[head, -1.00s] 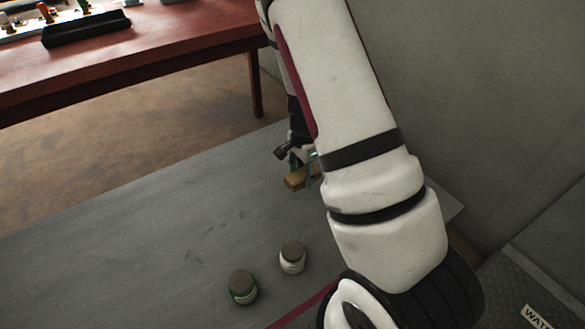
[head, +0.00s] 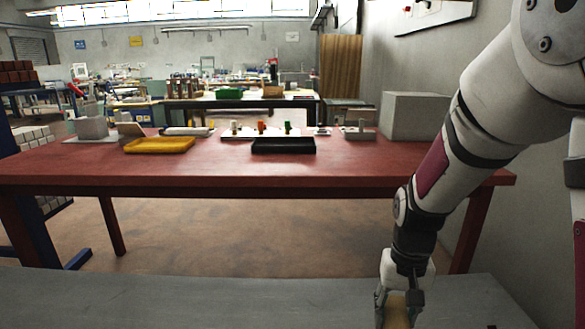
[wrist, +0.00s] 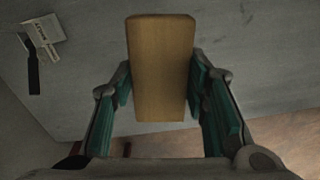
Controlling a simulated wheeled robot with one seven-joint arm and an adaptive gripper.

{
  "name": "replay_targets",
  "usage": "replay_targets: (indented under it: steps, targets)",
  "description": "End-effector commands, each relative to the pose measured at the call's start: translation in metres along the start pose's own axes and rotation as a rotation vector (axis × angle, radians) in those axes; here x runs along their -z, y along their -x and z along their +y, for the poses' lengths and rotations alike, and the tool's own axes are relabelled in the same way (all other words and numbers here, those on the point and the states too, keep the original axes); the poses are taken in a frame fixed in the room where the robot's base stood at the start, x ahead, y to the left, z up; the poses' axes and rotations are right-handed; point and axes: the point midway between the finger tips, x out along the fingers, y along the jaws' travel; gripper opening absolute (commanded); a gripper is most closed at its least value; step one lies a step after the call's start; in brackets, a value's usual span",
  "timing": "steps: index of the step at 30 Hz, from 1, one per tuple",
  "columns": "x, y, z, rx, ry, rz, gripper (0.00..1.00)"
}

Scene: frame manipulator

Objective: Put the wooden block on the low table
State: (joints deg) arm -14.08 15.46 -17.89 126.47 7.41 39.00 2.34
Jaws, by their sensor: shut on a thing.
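My gripper (head: 397,296) is shut on the wooden block (head: 397,314). In the head view the block is at the bottom edge, partly cut off, over the grey low table (head: 200,300). In the wrist view the block (wrist: 160,70) is a tan, upright rectangle between the two green-padded fingers (wrist: 160,88). A grey surface (wrist: 250,40) lies behind it. I cannot tell whether the block touches the table.
A red table (head: 220,180) stands beyond the low table, with a yellow tray (head: 160,145), a black tray (head: 283,146) and a grey box (head: 413,116) on it. Brown floor (head: 250,235) lies between the tables. A grey wall (head: 360,60) is on the right.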

Motion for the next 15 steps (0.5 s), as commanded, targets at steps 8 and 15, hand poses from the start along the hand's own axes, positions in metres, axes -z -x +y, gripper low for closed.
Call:
replay_targets:
  steps: [8, 15]
  targets:
    - [-0.010, 0.034, -0.010, 0.000, 0.204, -0.002, 0.12]
    - [-0.007, 0.054, -0.011, 0.002, 0.200, -0.002, 0.12]
